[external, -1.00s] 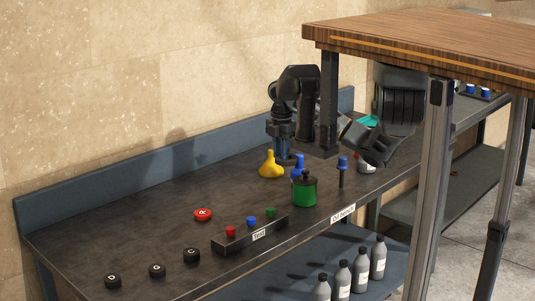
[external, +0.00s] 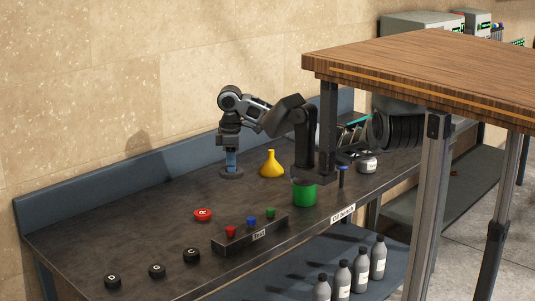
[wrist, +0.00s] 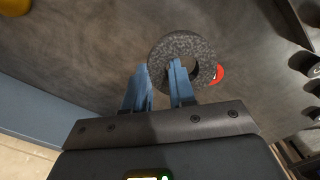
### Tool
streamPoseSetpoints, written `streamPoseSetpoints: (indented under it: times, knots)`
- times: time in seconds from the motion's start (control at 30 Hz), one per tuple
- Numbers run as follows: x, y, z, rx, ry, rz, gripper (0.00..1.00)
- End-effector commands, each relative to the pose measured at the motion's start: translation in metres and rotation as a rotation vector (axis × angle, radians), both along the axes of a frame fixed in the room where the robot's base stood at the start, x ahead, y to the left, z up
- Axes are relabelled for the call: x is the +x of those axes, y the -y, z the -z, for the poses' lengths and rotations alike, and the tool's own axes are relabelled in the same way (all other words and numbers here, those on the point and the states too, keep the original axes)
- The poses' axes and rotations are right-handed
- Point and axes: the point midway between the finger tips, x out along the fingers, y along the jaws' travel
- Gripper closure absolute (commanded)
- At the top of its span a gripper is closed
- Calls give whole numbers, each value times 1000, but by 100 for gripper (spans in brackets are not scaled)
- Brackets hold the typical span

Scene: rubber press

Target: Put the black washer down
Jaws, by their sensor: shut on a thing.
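The black washer (wrist: 165,47) is a speckled dark ring in the wrist view. My gripper (wrist: 160,72) is shut on the left side of its ring, with one blue finger in the hole and the other outside. In the external view my gripper (external: 231,164) points down over the dark bench (external: 150,222), left of the yellow funnel. The washer (external: 231,173) lies flat at its fingertips, close to the bench top; I cannot tell whether it touches.
The yellow funnel (external: 271,166) stands just right of my gripper. A red disc (external: 203,214) lies in front. A green container (external: 304,193), a block with coloured knobs (external: 250,232) and several black caps (external: 157,270) stand along the front. The left rear bench is clear.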

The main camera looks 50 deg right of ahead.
Motion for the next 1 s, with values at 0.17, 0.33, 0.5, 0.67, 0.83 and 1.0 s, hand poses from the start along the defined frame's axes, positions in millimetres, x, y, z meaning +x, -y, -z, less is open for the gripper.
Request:
streamPoseSetpoints:
  times: [0.17,0.33,0.5,0.67,0.83,1.0]
  knots:
    - [2,-60,4,-2,4,210,100]
    - [-3,-115,3,-2,3,420,100]
    - [-12,-164,1,-1,2,613,100]
    - [-21,-195,-2,-1,1,744,100]
    - [-26,-212,-2,-1,0,812,100]
    - [-24,-236,11,-2,-4,822,100]
